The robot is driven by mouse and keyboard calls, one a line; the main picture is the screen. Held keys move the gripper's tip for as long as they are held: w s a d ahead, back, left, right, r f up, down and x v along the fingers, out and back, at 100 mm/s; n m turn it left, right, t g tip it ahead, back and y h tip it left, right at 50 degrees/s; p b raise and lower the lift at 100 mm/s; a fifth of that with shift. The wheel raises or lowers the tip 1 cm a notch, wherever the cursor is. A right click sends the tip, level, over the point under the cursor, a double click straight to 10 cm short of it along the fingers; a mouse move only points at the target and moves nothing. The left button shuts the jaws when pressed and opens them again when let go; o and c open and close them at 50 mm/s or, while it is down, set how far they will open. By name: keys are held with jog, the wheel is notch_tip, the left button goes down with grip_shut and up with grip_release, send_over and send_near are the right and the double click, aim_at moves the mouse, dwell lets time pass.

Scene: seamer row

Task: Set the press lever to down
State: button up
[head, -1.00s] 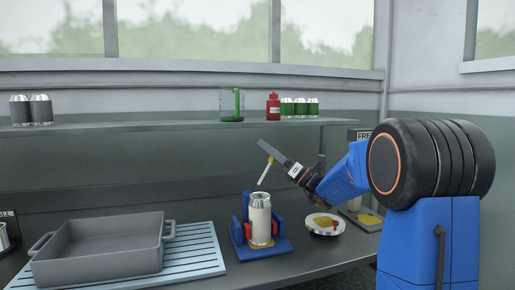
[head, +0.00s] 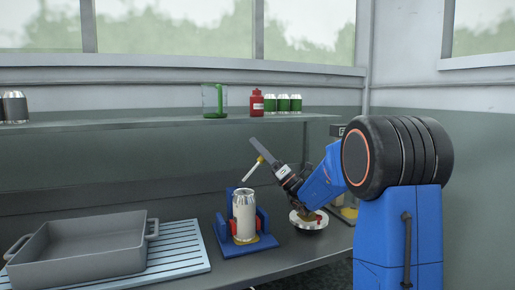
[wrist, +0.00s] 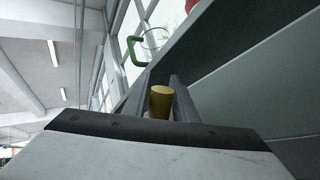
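The blue press (head: 262,240) stands on the counter with a silver can (head: 244,222) upright in it. Its lever (head: 252,172), a pale rod with a yellow knob, slants up and right from above the can. My gripper (head: 262,156) is at the upper end of the lever. In the wrist view the yellow knob (wrist: 160,102) sits between my two fingers, which look closed on it. The lever's pivot is hidden behind the can.
A grey tray (head: 82,262) on a slatted blue mat (head: 188,250) is left of the press. A round dish (head: 309,224) is close on its right. The shelf above carries a green-handled jug (head: 215,100), a red bottle (head: 257,103) and several cans.

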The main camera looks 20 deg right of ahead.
jog(key=shift+o, duration=0.9)
notch_tip(320, 180, up, 10)
jog(key=shift+s, duration=0.1)
